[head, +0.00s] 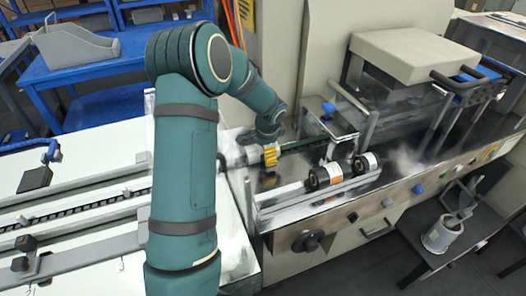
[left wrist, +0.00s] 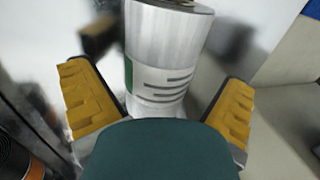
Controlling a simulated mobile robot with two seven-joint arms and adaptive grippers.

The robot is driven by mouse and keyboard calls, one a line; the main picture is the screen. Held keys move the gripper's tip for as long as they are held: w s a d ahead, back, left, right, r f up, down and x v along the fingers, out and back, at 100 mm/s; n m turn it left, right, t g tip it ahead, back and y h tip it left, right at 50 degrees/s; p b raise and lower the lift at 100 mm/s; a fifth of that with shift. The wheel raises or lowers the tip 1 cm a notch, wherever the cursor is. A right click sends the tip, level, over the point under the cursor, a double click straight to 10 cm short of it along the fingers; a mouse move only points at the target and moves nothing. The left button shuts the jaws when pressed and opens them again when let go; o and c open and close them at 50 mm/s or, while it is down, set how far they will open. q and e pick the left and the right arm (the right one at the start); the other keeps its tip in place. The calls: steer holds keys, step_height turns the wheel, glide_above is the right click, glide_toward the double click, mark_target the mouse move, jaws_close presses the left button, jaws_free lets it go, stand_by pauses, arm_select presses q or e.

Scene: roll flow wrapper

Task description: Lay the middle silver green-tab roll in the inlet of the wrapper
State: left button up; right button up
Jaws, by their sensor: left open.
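A silver roll (left wrist: 168,50) with a grey printed label and a green strip on its left edge stands between the fingers in the left wrist view. My left gripper (left wrist: 158,85) is open, with a yellow-padded finger on each side of the roll; gaps show beside it. In the head view my left gripper (head: 268,155) is at the left end of the wrapper's steel bed; the silver roll is not clearly seen there, and my arm hides part of that area. The wrapper (head: 410,52) stands at the right. I cannot make out its inlet clearly. My right gripper is not in view.
Two dark rolls with white and orange labels, one (head: 320,177) and another (head: 364,163), lie on the steel bed (head: 290,235). A white conveyor table (head: 75,240) with rails lies at the left. A blue bench (head: 95,68) stands behind.

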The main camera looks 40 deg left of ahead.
arm_select(q)
steer(key=v, duration=1)
steer(key=shift+r, duration=0.15)
steer(key=shift+d, duration=0.15)
